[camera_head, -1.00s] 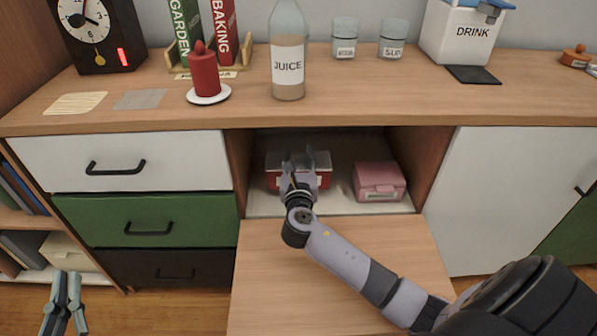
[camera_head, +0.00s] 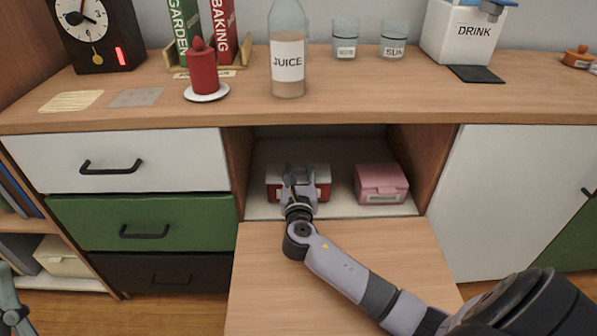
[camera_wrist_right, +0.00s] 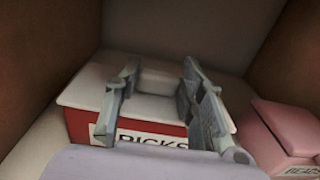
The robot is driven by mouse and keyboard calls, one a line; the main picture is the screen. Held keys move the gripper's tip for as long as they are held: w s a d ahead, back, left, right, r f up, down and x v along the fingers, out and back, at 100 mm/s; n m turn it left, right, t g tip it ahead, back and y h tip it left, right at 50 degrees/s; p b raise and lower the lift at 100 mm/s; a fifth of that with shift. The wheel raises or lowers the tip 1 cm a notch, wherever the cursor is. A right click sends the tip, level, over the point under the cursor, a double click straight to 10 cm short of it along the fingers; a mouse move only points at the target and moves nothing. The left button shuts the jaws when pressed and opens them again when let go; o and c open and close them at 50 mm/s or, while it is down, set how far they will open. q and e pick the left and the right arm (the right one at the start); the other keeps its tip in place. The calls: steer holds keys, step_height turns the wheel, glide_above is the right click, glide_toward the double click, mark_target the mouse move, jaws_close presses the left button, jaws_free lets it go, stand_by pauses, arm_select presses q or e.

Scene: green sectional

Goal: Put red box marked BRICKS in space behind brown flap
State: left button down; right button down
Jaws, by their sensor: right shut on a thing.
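The red box (camera_head: 323,191) with a white lid is inside the open middle compartment, level with the pink box, and seems to rest on its floor. In the right wrist view the box (camera_wrist_right: 83,125) shows a label partly covered by a finger, reading "RICKS". My right gripper (camera_head: 301,174) is shut on the raised grip of its lid; in the wrist view the fingers (camera_wrist_right: 160,82) stand either side of it. The brown flap (camera_head: 405,262) is folded down open in front. My left gripper (camera_head: 12,308) is at the lower left edge, partly cut off.
A pink box (camera_head: 381,184) stands right of the red box, with a gap between. Compartment walls bound both sides. The countertop (camera_head: 340,105) overhead carries a juice bottle (camera_head: 288,60) and a red candle (camera_head: 203,72). Drawers (camera_head: 140,222) are left, a white door (camera_head: 510,200) right.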

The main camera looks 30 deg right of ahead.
steer(key=shift+f, duration=0.1)
steer(key=c, duration=1.1)
jaws_free()
steer(key=shift+o, duration=0.2)
